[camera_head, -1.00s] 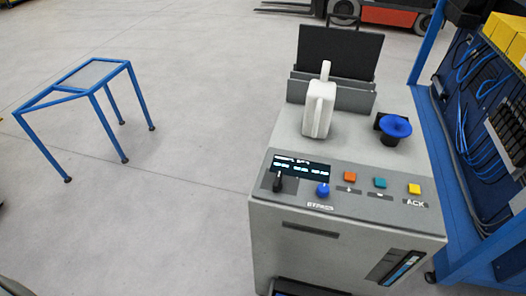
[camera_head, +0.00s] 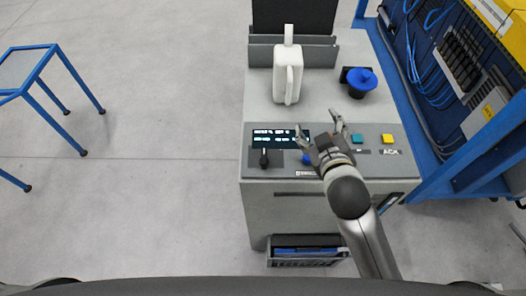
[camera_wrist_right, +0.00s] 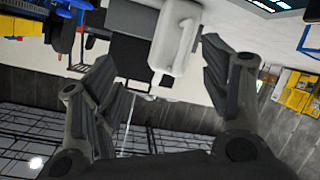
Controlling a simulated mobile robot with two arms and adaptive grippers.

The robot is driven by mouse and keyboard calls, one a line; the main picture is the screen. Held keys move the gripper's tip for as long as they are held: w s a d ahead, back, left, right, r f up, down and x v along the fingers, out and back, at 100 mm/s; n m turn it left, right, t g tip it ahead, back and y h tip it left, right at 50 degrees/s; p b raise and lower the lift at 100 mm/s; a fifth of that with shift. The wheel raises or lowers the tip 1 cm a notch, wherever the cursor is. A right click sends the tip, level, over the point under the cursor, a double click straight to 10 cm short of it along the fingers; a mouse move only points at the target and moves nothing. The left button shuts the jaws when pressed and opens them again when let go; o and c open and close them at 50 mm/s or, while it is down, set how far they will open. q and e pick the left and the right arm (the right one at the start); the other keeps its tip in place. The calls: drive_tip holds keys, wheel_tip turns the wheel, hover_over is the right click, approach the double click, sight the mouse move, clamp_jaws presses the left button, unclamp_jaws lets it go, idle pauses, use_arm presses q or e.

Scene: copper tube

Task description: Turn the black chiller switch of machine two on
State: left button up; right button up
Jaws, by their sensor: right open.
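The grey machine (camera_head: 262,205) stands in front of me with a sloped control panel on top. The black switch (camera_head: 264,158) is a small knob at the panel's left end, below the lit display (camera_head: 272,138). A blue knob (camera_head: 307,159) to its right is partly hidden by my gripper. My right gripper (camera_head: 319,122) is open and empty over the panel, right of the black switch and apart from it. My left gripper is not in view.
Teal (camera_head: 357,139) and yellow (camera_head: 388,139) buttons are right of my gripper. A blue rack (camera_head: 417,110) borders the right side. A blue-framed table (camera_head: 40,75) stands left; floor between is clear.

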drive_tip(key=w+a+r+n+t+y, duration=0.1)
drive_tip(key=a+r+n+t+y, duration=0.2)
drive_tip(key=a+r+n+y, duration=0.45)
drive_tip(key=w+a+r+n+t+y, duration=0.2)
drive_tip(key=a+r+n+y, duration=0.25)
drive_tip(key=a+r, duration=0.65)
drive_tip(key=s+a+r+n+g+y, duration=0.2)
drive_tip(key=s+a+n+g+y, duration=0.35)
drive_tip(key=n+g, duration=0.5)
drive_tip(key=s+a+r+n+g+y, duration=0.35)
drive_tip(key=s+a+n+g, duration=0.4)
drive_tip(key=n, duration=0.55)
drive_tip(key=n+g+h+p, duration=0.1)
drive_tip(key=n+h, duration=1.1)
drive_tip(key=h, duration=1)
hover_over(264, 156)
wheel_tip(264, 156, down, 23)
wheel_tip(264, 156, down, 9)
drive_tip(key=p, duration=0.3)
drive_tip(key=shift+f+p, duration=0.15)
drive_tip(key=shift+p, duration=0.2)
drive_tip(key=shift+f, duration=0.5)
drive_tip(key=shift+w, duration=0.1)
